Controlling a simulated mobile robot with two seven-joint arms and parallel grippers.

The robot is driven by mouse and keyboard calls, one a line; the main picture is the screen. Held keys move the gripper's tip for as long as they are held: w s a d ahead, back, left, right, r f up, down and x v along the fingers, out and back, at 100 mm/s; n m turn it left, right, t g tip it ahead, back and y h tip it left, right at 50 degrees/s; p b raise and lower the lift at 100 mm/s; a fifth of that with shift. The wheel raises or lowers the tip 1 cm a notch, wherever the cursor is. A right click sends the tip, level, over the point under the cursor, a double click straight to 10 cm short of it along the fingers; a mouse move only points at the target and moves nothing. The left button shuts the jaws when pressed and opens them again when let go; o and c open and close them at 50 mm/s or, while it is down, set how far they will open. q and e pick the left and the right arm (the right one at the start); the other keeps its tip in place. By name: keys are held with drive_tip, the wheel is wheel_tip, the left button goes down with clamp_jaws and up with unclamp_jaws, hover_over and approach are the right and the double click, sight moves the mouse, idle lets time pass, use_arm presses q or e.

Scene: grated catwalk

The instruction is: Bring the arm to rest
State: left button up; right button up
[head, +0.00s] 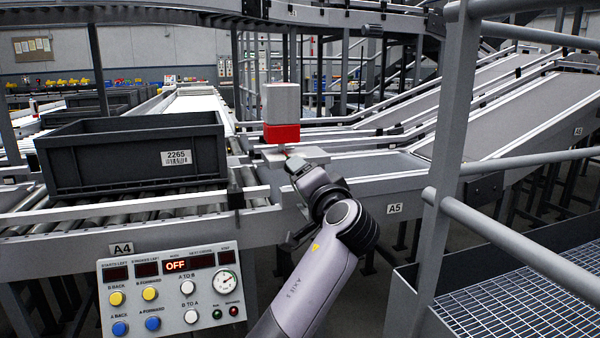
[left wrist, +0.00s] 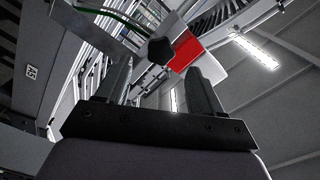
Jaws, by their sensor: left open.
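One arm of mine rises from the bottom middle of the head view, and its gripper (head: 274,153) is over the conveyor junction. It is my left gripper; in the left wrist view its two dark fingers (left wrist: 160,82) stand apart, open, with nothing held between them. A grey box-shaped thing with a red lower part (head: 281,134) stands just beyond the gripper in the head view. A red and white thing (left wrist: 186,52) shows past the fingertips in the left wrist view, beside a small dark many-sided piece (left wrist: 160,51) that I cannot identify. My right gripper is not in view.
A dark grey tote labelled 2265 (head: 110,163) sits on the roller conveyor at left. Below it is the A4 control panel (head: 172,291), its display reading OFF. Grey railings (head: 449,165) and a grated walkway (head: 530,305) stand at right, beside the A5 conveyor (head: 372,189).

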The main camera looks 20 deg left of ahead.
use_arm(q)
drive_tip(key=shift+v, duration=0.85)
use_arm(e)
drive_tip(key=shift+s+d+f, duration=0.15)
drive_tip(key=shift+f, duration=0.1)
